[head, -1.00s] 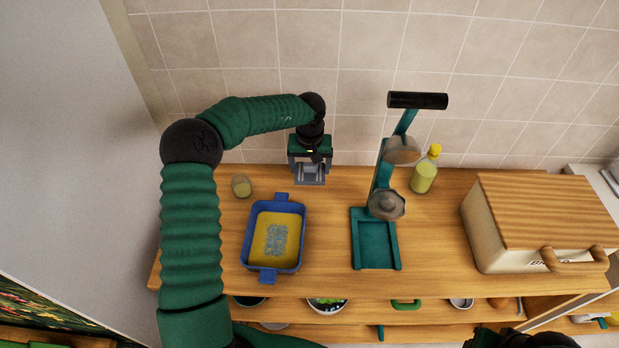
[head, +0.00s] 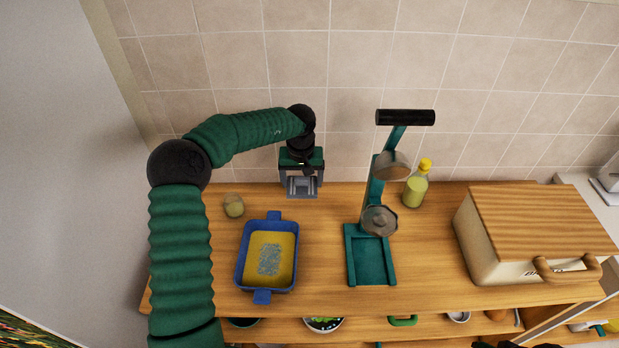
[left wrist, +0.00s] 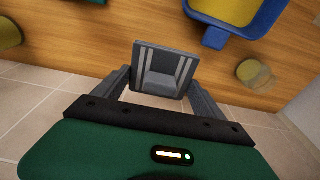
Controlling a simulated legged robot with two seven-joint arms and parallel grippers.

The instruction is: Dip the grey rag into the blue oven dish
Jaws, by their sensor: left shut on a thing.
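The blue oven dish (head: 241,268) stands on the wooden top, with a yellow layer and a blue-grey speckled patch inside. A corner of it shows in the left wrist view (left wrist: 215,38). My left gripper (head: 302,184) is behind the dish and slightly right of it, near the tiled wall. It is shut on a grey thing with pale stripes (left wrist: 160,72), which I take to be the grey rag. The held thing hangs below the gripper, apart from the dish.
A small jar (head: 234,205) stands left of and behind the dish. A teal press (head: 370,262) stands to its right, with a yellow-capped bottle (head: 415,185) behind it. A bread box (head: 535,235) fills the right end. Bare wood lies between dish and press.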

